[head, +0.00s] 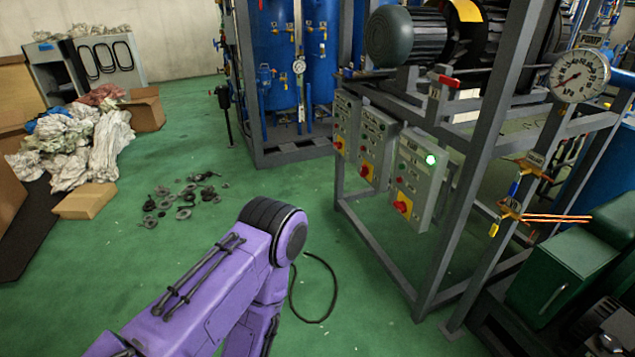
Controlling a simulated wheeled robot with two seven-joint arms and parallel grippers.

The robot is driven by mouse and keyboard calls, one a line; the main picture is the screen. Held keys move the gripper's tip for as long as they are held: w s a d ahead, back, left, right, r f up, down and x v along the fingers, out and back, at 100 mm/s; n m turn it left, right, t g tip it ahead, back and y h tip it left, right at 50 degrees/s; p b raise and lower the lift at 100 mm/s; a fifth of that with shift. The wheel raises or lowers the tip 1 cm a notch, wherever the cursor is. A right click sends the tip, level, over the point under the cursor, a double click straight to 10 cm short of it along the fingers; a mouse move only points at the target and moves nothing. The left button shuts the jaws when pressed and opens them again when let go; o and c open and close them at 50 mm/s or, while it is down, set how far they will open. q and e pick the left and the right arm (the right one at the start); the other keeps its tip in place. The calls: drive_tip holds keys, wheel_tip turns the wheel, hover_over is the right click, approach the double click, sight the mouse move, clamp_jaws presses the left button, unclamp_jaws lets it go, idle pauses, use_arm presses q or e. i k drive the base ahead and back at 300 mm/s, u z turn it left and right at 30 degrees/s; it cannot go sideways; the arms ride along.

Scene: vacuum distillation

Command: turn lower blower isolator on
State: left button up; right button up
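Three grey control boxes are mounted in a row on the steel frame: a far one (346,112), a middle one (379,132) and a near one (424,178). Each has a red rotary switch on a yellow plate: far switch (338,145), middle switch (365,170), near switch (402,206). A green lamp (430,160) glows on the near box. The labels are too small to read, so I cannot tell which switch is the lower blower isolator. My purple left arm enters at the bottom left, its elbow short of the boxes. Neither gripper is in view.
A dark motor (402,36) sits above the boxes on the frame (484,130). A pressure gauge (579,75) and valves stand at the right. A black hose (333,290) and scattered dark parts (184,196) lie on the green floor.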

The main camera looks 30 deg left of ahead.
sight(364, 169)
drive_tip(key=u, duration=0.2)
drive_tip(key=k, duration=0.6)
drive_tip(key=u, duration=0.9)
drive_tip(key=i, duration=1.05)
drive_tip(key=z, duration=0.85)
drive_tip(key=i, duration=1.1)
drive_tip(key=z, duration=0.75)
